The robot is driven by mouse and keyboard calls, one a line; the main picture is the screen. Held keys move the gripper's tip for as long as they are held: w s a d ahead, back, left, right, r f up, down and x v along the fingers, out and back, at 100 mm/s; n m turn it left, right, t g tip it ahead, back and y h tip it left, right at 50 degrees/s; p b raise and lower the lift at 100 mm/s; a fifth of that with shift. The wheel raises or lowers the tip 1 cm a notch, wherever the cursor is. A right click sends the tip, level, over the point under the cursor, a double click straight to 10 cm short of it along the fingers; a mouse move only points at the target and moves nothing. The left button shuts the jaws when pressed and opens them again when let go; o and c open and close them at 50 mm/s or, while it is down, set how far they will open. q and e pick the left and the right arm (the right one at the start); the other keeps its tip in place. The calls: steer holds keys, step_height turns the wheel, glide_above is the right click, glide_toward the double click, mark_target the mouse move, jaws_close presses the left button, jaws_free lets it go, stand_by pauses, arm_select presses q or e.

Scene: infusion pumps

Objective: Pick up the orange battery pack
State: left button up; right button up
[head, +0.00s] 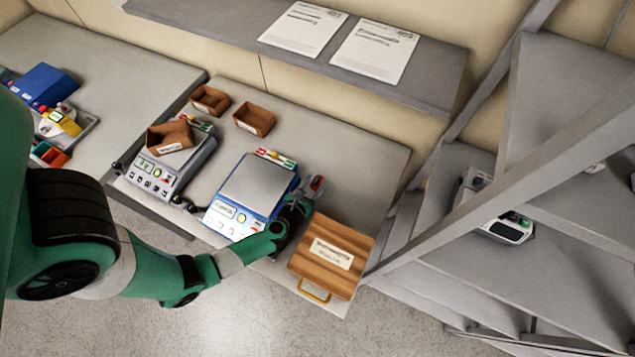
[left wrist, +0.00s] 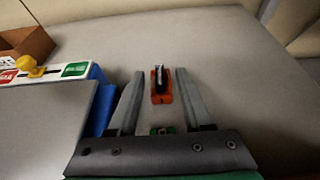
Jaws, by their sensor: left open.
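The orange battery pack (left wrist: 162,94) lies on the table, in the left wrist view, with a dark part along its top. It shows between the two fingers of my left gripper (left wrist: 160,73), which is open. I cannot tell how high the fingers are above it, and no contact shows. In the head view my left gripper (head: 305,195) is just right of the blue scale (head: 260,187). It largely hides the pack there.
A striped wooden box (head: 333,253) with a yellow handle stands close in front at the right. Another scale (head: 160,176) carries a brown tray (head: 171,137). Small brown trays (head: 254,119) lie at the back. The table (head: 350,165) is clear behind the gripper.

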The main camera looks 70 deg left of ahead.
mark_target(314, 187)
arm_select(q)
steer(key=shift+w+a+f, duration=0.1)
steer(key=shift+w+a, duration=0.05)
steer(key=shift+a, duration=0.05)
jaws_close()
stand_by(0.4)
steer(key=shift+r+p, duration=0.45)
steer(key=shift+r, duration=0.1)
step_height(314, 187, up, 3)
steer(key=shift+f+p, duration=0.1)
steer(key=shift+p, duration=1.05)
steer(key=s+d+r+p, duration=0.3)
steer(key=s+d+r, duration=0.2)
steer(key=s+r, duration=0.4)
steer(key=s, duration=0.4)
